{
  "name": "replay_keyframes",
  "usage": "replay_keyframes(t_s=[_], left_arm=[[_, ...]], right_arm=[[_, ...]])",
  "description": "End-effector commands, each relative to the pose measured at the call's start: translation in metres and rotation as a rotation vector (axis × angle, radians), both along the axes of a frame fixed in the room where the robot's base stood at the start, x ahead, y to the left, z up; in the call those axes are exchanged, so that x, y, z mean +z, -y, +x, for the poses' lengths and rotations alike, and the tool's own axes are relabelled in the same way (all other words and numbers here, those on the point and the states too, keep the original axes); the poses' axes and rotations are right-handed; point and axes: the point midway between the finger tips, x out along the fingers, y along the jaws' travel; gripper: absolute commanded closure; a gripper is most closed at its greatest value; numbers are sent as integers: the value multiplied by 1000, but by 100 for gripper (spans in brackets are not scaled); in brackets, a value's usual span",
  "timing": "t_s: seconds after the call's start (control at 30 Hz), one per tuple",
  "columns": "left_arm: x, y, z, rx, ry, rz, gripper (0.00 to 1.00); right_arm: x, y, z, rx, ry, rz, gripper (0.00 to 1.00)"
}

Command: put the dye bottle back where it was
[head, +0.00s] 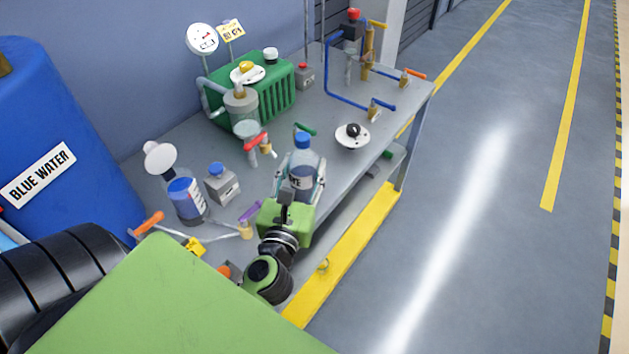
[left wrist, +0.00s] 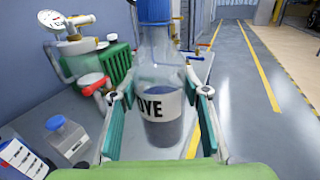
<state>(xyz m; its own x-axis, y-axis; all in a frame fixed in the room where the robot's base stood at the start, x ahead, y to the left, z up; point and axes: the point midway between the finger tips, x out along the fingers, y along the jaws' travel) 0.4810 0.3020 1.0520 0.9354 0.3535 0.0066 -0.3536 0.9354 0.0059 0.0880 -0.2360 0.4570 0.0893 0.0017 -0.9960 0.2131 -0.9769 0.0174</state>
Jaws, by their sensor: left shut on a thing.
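The dye bottle (head: 302,167) is clear with a blue cap, a white DYE label and dark liquid. It stands roughly upright between the fingers of my left gripper (head: 301,180), near the front edge of the bench (head: 335,185). In the left wrist view the bottle (left wrist: 160,80) fills the middle, with a finger of my left gripper (left wrist: 158,118) on each side. The gripper is shut on it. I cannot tell whether the bottle's base touches the bench. My right gripper is not seen.
A small grey bottle with a blue cap (head: 222,184) and a blue-labelled bottle with a white funnel (head: 186,197) stand left of the gripper. A white disc with a black knob (head: 352,136) lies to the right. A green radiator (head: 270,92) and valve pipes stand behind.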

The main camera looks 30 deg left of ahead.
Motion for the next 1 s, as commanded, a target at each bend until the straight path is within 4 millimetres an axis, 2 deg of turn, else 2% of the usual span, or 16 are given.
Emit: replay_keyframes(t_s=[0.13,0.27,0.57,0.6,0.7,1.0], left_arm=[[1,-10,12,29,0,-7,93],[-7,-20,29,33,-1,-7,93],[-40,-54,93,33,-1,-6,93],[-54,-56,98,33,-3,-7,93],[-73,-63,111,32,-3,-7,93],[-95,-73,130,32,-1,-7,93]], right_arm=[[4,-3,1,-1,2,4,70],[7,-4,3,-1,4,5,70],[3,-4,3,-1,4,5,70],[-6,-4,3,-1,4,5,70],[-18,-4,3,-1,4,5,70],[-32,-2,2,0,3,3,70]])
